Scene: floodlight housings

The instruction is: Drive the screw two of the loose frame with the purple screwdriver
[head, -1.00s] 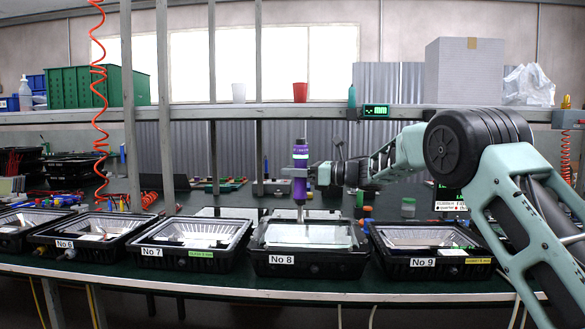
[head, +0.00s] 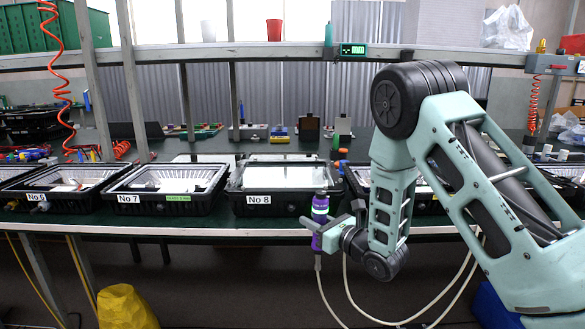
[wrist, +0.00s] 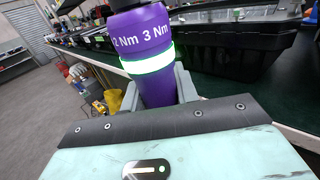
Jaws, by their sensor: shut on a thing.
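Housing No 7 (head: 155,209) stands left of No 8. Another housing (head: 425,206) to the right is partly hidden by my arm. Metal posts (head: 133,80) rise at the back left. A yellow bag (head: 127,308) and hanging cables lie below the table's front edge.

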